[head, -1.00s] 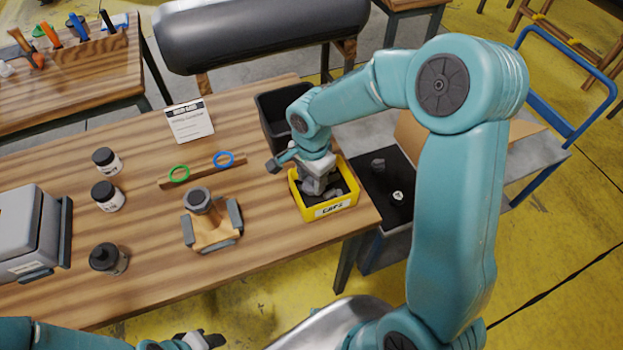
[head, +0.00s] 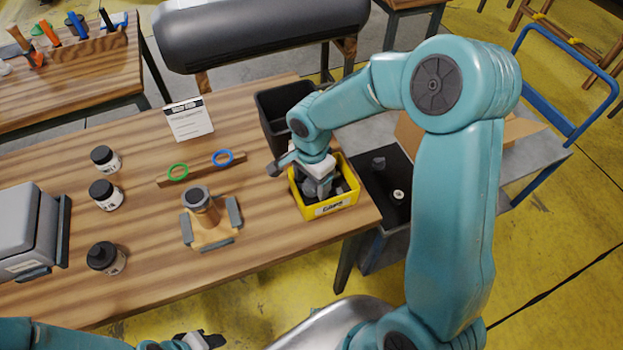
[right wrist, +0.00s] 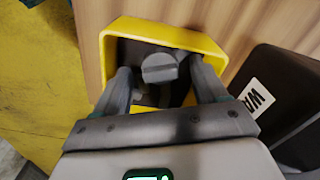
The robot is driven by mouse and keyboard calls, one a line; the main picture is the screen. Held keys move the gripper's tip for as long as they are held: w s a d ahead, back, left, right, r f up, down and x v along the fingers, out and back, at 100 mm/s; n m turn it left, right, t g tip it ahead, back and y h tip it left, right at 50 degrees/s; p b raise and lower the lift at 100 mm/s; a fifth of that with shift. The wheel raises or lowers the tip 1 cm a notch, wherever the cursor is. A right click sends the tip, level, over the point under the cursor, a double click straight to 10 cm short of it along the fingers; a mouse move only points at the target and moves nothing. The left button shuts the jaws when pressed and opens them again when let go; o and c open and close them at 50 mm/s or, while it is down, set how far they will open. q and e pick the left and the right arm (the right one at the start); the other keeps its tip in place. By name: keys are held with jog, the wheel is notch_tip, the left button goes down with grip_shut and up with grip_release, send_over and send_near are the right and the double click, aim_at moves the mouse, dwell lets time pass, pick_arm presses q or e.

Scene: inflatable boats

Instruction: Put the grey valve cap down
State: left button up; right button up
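The yellow bin (head: 322,212) stands at the right end of the wooden table, its front label reading roughly "CAPS". My right gripper (head: 318,190) points down into it. In the right wrist view, a grey cap (right wrist: 160,68) with a ridge across its top lies in the yellow bin (right wrist: 170,32). It sits between the two spread fingers of my right gripper (right wrist: 160,75), with gaps visible on both sides. Other grey pieces below it are partly hidden. My left gripper (head: 205,341) shows at the bottom edge, cut off, away from the bin.
A dark bin (head: 270,118) stands behind the yellow one. A grey fitting (head: 197,197) stands upright on a wooden holder, left of the bin. Green (head: 177,172) and blue (head: 223,158) rings rest on a rail. Several jars stand at left.

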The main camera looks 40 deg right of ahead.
aim_at(312, 184)
jog(key=shift+r, duration=0.1)
jog(key=shift+r+p, duration=0.25)
jog(key=shift+p, duration=0.2)
notch_tip(312, 184, up, 12)
jog(key=shift+s, duration=0.1)
dwell(0.4)
